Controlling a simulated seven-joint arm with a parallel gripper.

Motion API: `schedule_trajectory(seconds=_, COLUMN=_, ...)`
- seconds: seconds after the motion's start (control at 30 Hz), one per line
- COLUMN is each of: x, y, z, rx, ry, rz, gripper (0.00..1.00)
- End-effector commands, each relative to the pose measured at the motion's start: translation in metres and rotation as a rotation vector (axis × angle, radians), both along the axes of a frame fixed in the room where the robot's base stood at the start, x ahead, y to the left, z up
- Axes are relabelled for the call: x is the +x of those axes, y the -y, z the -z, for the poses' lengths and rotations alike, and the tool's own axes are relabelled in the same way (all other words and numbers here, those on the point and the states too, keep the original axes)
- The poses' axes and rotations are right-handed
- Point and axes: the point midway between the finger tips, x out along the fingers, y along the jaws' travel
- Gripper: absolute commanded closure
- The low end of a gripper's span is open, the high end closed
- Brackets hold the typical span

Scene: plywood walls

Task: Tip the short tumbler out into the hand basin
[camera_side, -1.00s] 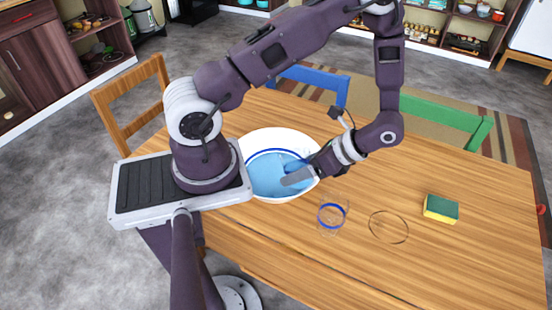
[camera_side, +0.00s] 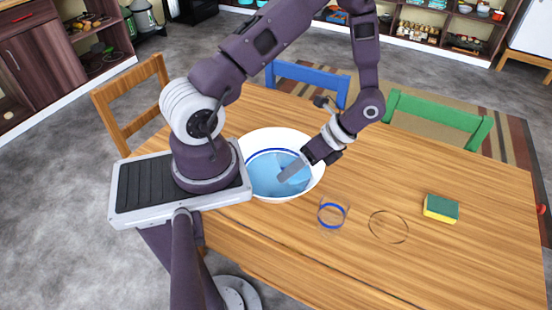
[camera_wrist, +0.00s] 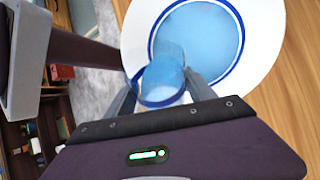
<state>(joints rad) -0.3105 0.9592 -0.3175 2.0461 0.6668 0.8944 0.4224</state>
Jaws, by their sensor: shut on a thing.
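The hand basin (camera_side: 314,182) is a white bowl with a blue ring and blue water in it. My gripper (camera_side: 290,172) is over the basin, pointing down and left. In the wrist view, my gripper is shut on a clear tumbler (camera_wrist: 163,76) with a dark blue band, held between the two fingers. The tumbler looks bluish, and I cannot tell whether that is its contents or the water behind it. Its exact tilt is unclear. In the side view it barely stands out against the blue water (camera_wrist: 210,40).
A clear glass with a blue band (camera_side: 332,213) stands on the wooden table (camera_side: 440,265) right of the basin. Beside it is a thin dark ring (camera_side: 388,227), perhaps a clear vessel's rim. A green and yellow sponge (camera_side: 441,208) lies farther right. The front right of the table is clear.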

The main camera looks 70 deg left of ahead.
Motion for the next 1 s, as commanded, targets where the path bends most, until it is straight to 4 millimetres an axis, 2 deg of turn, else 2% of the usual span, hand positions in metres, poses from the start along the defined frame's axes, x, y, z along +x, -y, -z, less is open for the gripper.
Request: schedule_trajectory(seconds=1.0, x=-0.0008, y=-0.0012, z=-0.0021, rx=-0.134, ry=0.035, rz=-0.001, gripper=0.86)
